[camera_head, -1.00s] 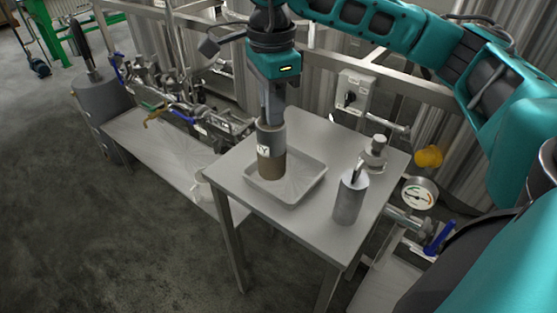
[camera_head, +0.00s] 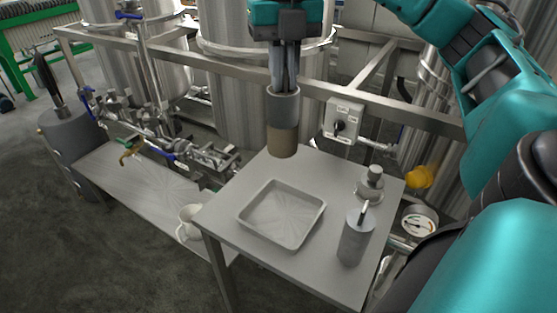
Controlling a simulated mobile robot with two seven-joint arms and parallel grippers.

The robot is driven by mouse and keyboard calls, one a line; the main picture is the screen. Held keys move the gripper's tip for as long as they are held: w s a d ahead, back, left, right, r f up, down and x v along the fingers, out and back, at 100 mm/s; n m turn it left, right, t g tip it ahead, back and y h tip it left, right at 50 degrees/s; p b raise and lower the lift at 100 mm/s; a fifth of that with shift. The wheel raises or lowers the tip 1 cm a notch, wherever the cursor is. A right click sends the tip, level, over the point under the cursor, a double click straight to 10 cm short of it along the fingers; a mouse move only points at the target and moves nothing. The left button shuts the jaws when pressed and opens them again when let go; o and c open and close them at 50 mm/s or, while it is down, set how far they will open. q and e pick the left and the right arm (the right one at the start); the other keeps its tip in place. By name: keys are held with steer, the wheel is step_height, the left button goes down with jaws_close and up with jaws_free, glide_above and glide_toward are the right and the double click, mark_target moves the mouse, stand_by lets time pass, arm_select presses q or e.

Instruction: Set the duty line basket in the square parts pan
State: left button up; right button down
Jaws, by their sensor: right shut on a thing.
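The duty line basket (camera_head: 283,140) is an upright cylinder with a grey upper part and a brown lower part. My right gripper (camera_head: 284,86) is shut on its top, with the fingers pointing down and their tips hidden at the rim. The basket hangs in the air, appearing just behind the square parts pan and near the table's back edge. The square parts pan (camera_head: 280,217) is a shallow grey tray on the metal table, and it looks empty. My left gripper is not in view.
On the table (camera_head: 235,207), a grey cylinder with a thin spout (camera_head: 356,236) and a small metal fitting (camera_head: 370,182) stand right of the pan. A switch box (camera_head: 343,121) and frame rail lie behind. A white jug (camera_head: 188,222) is left of the table.

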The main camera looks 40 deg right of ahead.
glide_above(283, 149)
steer(key=w+d, duration=0.2)
steer(key=shift+s+a+f, duration=0.1)
steer(key=shift+f, duration=1.25)
steer(key=shift+s+a+f, duration=0.1)
steer(key=shift+f, duration=1.25)
step_height(283, 149, down, 10)
steer(key=shift+r+b, duration=0.25)
steer(key=shift+b, duration=0.9)
step_height(283, 149, down, 5)
steer(key=shift+r, duration=0.1)
steer(key=shift+f+b, duration=0.3)
steer(key=shift+b, duration=0.05)
steer(key=c, duration=1.2)
jaws_free()
steer(key=shift+r, duration=0.1)
